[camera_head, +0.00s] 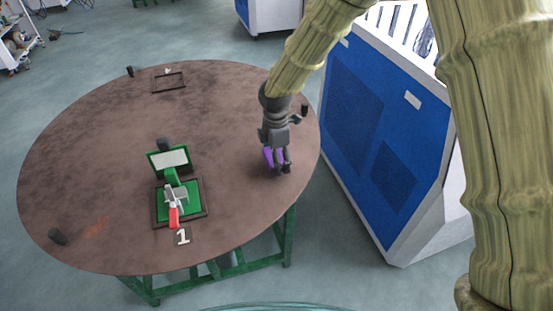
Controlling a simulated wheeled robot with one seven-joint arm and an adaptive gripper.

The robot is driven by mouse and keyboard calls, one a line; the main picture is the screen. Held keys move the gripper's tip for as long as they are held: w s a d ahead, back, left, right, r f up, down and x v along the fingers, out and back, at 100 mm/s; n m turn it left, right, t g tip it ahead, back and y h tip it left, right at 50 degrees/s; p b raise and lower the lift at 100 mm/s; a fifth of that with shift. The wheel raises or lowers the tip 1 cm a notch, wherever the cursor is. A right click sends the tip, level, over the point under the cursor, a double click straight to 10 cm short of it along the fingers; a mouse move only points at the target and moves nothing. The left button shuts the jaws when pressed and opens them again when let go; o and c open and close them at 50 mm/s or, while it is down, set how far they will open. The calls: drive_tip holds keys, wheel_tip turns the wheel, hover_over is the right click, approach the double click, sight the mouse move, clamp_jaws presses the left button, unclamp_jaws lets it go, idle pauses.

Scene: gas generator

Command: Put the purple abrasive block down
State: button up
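The purple abrasive block (268,155) shows at my gripper (281,170), over the right part of the round brown table (110,130). The dark fingers stand on both sides of the block and partly cover it. The fingers look closed around the block. I cannot tell whether its underside touches the tabletop.
A green device with a red handle (174,217) stands on a framed green base, left of my gripper, by a number 1 tag (182,237). An empty dark frame (169,83) lies at the back. A blue and white cabinet (375,130) stands close to the table's right.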

drive_tip(key=shift+f+p, duration=0.3)
drive_tip(key=shift+f, duration=0.6)
drive_tip(key=shift+s+f, duration=0.15)
drive_tip(key=shift+f, duration=0.15)
drive_tip(key=o, duration=1.3)
drive_tip(key=shift+f, duration=0.1)
drive_tip(key=shift+w+a+f, duration=0.1)
drive_tip(key=shift+w, duration=0.1)
drive_tip(key=shift+s, duration=0.1)
